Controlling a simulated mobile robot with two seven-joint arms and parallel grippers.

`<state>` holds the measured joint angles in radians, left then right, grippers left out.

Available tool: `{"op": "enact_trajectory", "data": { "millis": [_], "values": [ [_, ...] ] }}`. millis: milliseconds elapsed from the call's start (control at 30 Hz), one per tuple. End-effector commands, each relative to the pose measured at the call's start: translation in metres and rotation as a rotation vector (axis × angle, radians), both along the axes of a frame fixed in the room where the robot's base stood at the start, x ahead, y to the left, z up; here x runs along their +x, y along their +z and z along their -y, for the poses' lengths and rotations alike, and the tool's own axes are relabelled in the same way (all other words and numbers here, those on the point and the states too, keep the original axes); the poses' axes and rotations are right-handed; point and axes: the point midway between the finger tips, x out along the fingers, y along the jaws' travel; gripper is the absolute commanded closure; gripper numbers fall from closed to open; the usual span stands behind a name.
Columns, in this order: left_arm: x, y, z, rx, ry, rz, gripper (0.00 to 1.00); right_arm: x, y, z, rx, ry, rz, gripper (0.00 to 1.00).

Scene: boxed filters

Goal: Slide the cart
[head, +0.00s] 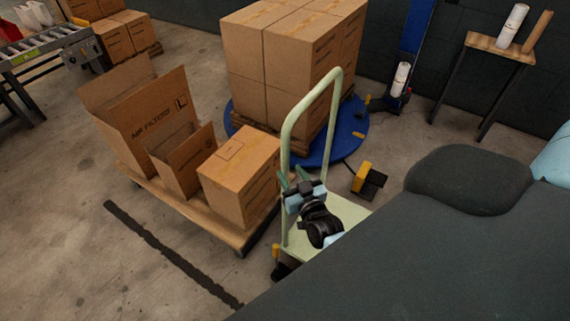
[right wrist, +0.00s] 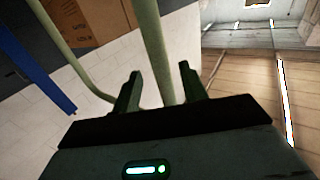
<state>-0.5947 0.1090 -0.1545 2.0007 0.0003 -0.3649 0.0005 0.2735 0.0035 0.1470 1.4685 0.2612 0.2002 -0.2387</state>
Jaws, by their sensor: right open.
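A pale green cart has a tall looped handle (head: 309,100) and a low flat deck (head: 346,209). It stands near the middle of the head view, and its deck is partly hidden by my arm and body. My right gripper (head: 302,181) is at the handle's near upright, low above the deck. In the right wrist view the green upright (right wrist: 157,45) runs between the two spread fingers of my right gripper (right wrist: 160,85). The fingers are open, with a gap showing beside the bar. My left gripper is not in view.
A wooden dolly (head: 228,233) with open and closed cartons stands left of the cart. Behind it, stacked cartons (head: 290,55) sit on a blue turntable (head: 345,138). A yellow-and-black device (head: 366,180) lies right of the handle. A small table (head: 500,47) stands far right.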

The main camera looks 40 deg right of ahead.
Motion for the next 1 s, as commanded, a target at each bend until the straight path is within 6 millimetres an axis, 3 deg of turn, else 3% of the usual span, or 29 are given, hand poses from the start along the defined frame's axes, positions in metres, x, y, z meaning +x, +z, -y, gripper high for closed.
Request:
{"op": "enact_trajectory", "data": {
  "millis": [300,700,1000],
  "values": [
    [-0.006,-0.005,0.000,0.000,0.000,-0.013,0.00,0.039,-0.001,0.007,-0.001,0.001,-0.001,0.57],
    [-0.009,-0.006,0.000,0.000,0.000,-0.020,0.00,0.045,0.000,0.009,-0.001,0.001,-0.001,0.57],
    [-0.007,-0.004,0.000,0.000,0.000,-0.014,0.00,0.045,-0.001,0.009,-0.001,0.001,-0.002,0.95]
  ]
}}
